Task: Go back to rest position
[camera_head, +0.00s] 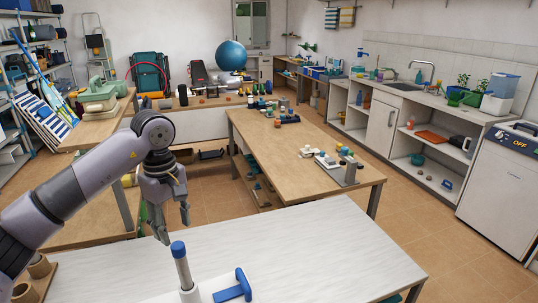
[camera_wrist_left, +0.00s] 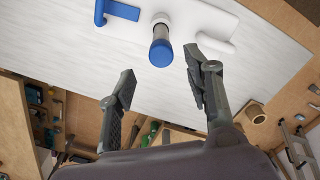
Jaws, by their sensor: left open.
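My left gripper (camera_head: 172,218) hangs above the near white table, pointing down, with its fingers apart and nothing between them. In the left wrist view its two fingers (camera_wrist_left: 160,85) are spread wide. A grey cylinder with a blue cap (camera_head: 181,262) stands upright on a white base just in front of the gripper; it also shows beyond the fingertips in the left wrist view (camera_wrist_left: 161,50). My right gripper does not show.
The white table (camera_head: 340,245) is clear on its right side. A wooden table (camera_head: 265,140) with small items stands behind it. A counter with a sink (camera_head: 405,86) runs along the right wall, with a white appliance (camera_head: 505,185) at its near end. Shelves stand at the left.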

